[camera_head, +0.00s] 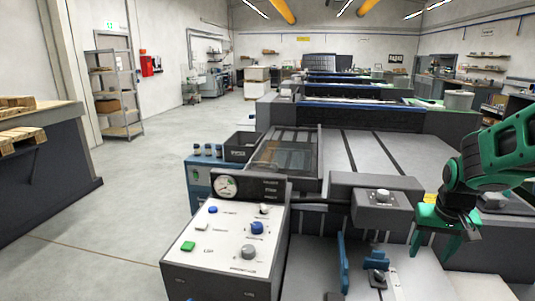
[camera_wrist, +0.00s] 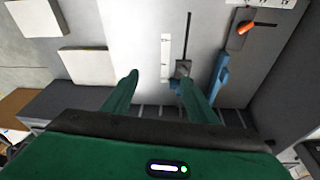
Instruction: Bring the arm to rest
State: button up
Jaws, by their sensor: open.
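My gripper (camera_head: 434,248) hangs at the right of the head view, on my green and black arm. Its two green fingers are spread and point down, with nothing between them. The wrist view also shows my gripper (camera_wrist: 158,80) open and empty over a light machine surface. A blue lever (camera_wrist: 220,70) and a small grey knob (camera_wrist: 182,68) on a slotted plate lie near the right finger in that view. I cannot tell how high the fingers are above the surface.
A control panel (camera_head: 222,245) with a gauge (camera_head: 226,187) and buttons stands left of my gripper. A blue upright bar (camera_head: 343,262) and a grey block with a knob (camera_head: 376,203) lie between them. Open floor (camera_head: 125,215) is at the left.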

jog(key=s+a+r+m+g, duration=0.1)
jog(key=s+r, duration=0.1)
jog(key=s, duration=1)
jog(key=s+a+r+m+g+y, duration=0.1)
jog(key=s, duration=1.1)
jog(key=shift+r+m, duration=0.3)
jog(key=shift+r, duration=0.05)
jog(key=shift+w, duration=0.1)
jog(key=shift+w+f+g, duration=0.25)
jog(key=shift+w+g, duration=0.05)
jog(key=shift+w, duration=0.3)
